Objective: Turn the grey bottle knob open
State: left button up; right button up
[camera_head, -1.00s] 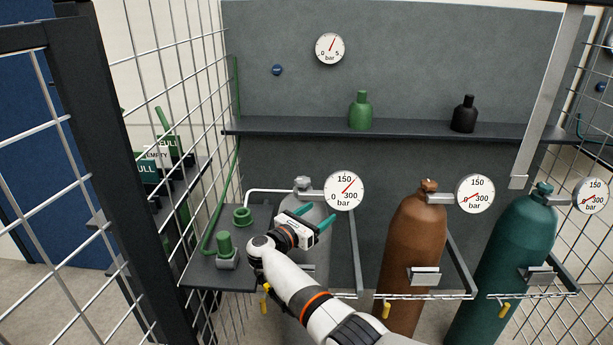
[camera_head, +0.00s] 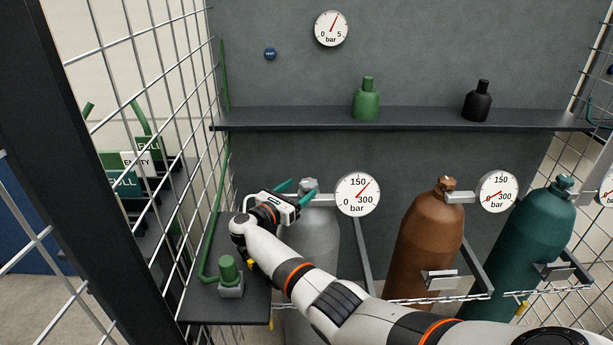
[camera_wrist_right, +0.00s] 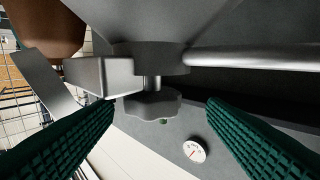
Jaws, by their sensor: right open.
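The grey bottle (camera_head: 318,245) stands in the rack at the left, beside the brown bottle. Its grey knob (camera_head: 308,185) sits on top of the valve, with a gauge (camera_head: 357,195) to its right. In the right wrist view the lobed knob (camera_wrist_right: 152,104) shows between the two green fingers, apart from both. My right gripper (camera_head: 299,190) is open, its teal fingertips close to the knob from the left in the head view. The right wrist view also shows the open fingers of this gripper (camera_wrist_right: 160,130). My left gripper is not in view.
The brown bottle (camera_head: 428,245) and the teal bottle (camera_head: 525,245) stand to the right, each with a gauge. A green fitting (camera_head: 229,270) stands on the dark shelf at the left. Mesh panels bound the left side. A wall shelf (camera_head: 420,118) holds two small bottles.

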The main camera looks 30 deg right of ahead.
aim_at(314, 180)
jog(key=d, duration=0.2)
jog(key=d+r, duration=0.1)
jog(key=d, duration=0.1)
jog(key=shift+w+d, duration=0.1)
jog(key=shift+w, duration=0.05)
jog(key=shift+w+d+f, duration=0.2)
jog(key=shift+w+d, duration=0.15)
jog(key=shift+d, duration=0.1)
jog(key=shift+w+d+f, duration=0.15)
jog(key=shift+w+d, duration=0.15)
jog(key=shift+d, duration=0.15)
jog(key=shift+s+d+r, duration=0.1)
jog(key=c, duration=1)
